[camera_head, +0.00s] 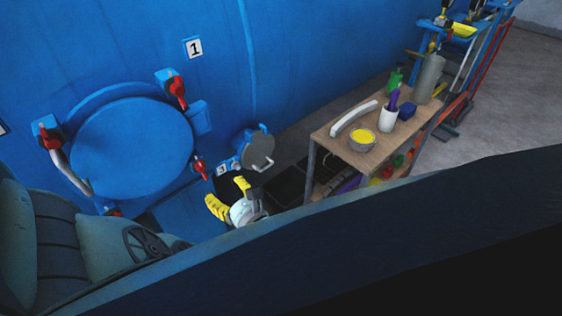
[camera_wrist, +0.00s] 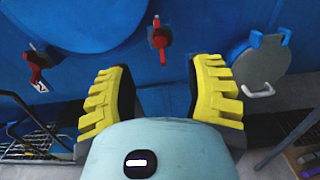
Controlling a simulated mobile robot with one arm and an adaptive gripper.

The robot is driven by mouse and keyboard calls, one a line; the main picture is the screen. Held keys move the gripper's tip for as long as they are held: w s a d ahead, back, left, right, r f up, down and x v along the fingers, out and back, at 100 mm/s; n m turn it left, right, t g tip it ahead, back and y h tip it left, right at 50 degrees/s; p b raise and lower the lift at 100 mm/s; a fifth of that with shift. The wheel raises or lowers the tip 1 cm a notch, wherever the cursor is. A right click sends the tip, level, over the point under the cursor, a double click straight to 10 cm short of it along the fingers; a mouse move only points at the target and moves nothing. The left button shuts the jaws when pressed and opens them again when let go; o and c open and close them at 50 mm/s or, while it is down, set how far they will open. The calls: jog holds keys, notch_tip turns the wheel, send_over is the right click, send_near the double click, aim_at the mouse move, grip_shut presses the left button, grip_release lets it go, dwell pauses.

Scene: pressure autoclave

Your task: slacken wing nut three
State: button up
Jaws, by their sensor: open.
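Wing nut three (camera_head: 199,168) is a red wing nut on a blue lug at the lower right of the big round blue door (camera_head: 133,148). A white tag marked 3 (camera_head: 222,170) is just right of it. In the wrist view the wing nut (camera_wrist: 160,38) hangs ahead of my fingers, centred between them and apart from them. My gripper (camera_head: 230,196) has yellow ribbed fingers and is open and empty, below and right of the nut in the head view. The open fingers also show in the wrist view (camera_wrist: 160,85).
Other red wing nuts sit at upper right (camera_head: 177,90), left (camera_head: 50,136) and bottom (camera_head: 113,212) of the door. A small grey round hatch (camera_wrist: 261,70) with a handle is right of my gripper. A wooden cart (camera_head: 345,150) carrying several items stands further right.

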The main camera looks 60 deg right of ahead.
aim_at(202, 168)
jog(key=b+x, duration=0.2)
jog(key=x, duration=0.7)
jog(key=shift+w+f+b, duration=0.15)
jog(key=shift+w+b, duration=0.2)
jog(key=shift+w, duration=0.05)
jog(key=shift+w+d, duration=0.15)
jog(key=shift+w, duration=0.5)
jog(key=shift+o, duration=0.3)
jog(key=shift+s, duration=0.1)
grip_shut()
